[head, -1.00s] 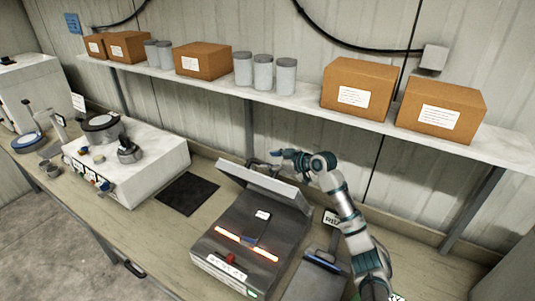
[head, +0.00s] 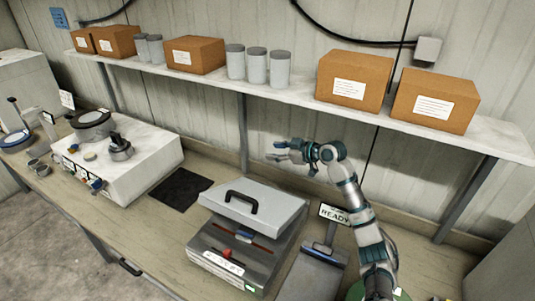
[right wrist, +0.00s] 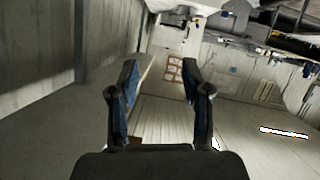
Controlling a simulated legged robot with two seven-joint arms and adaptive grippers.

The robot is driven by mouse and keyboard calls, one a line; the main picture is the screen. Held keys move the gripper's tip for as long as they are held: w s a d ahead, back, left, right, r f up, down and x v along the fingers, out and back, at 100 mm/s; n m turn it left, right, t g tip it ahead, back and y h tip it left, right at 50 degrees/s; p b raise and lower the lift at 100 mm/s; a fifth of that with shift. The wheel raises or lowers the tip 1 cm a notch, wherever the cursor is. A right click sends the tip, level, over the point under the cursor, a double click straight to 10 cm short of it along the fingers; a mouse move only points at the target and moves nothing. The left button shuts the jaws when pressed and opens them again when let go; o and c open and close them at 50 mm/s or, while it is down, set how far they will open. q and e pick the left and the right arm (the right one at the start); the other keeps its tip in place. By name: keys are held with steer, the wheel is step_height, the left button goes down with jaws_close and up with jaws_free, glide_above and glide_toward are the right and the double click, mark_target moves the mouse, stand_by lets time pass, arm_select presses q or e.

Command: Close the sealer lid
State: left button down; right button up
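The sealer (head: 232,262) is a dark grey box on the bench with a red knob on its front. My left gripper is not in view.
A shelf (head: 300,92) with cardboard boxes and grey canisters runs above the bench. A white machine (head: 150,165) and a black mat (head: 181,188) are left of the sealer. A READY sign (head: 335,214) and a grey device (head: 318,268) are to its right.

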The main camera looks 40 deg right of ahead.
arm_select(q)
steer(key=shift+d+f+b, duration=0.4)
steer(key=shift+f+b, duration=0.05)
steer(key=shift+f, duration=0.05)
arm_select(e)
steer(key=v, duration=0.5)
steer(key=shift+d+f, duration=0.25)
steer(key=shift+f, duration=0.15)
steer(key=shift+a, duration=0.1)
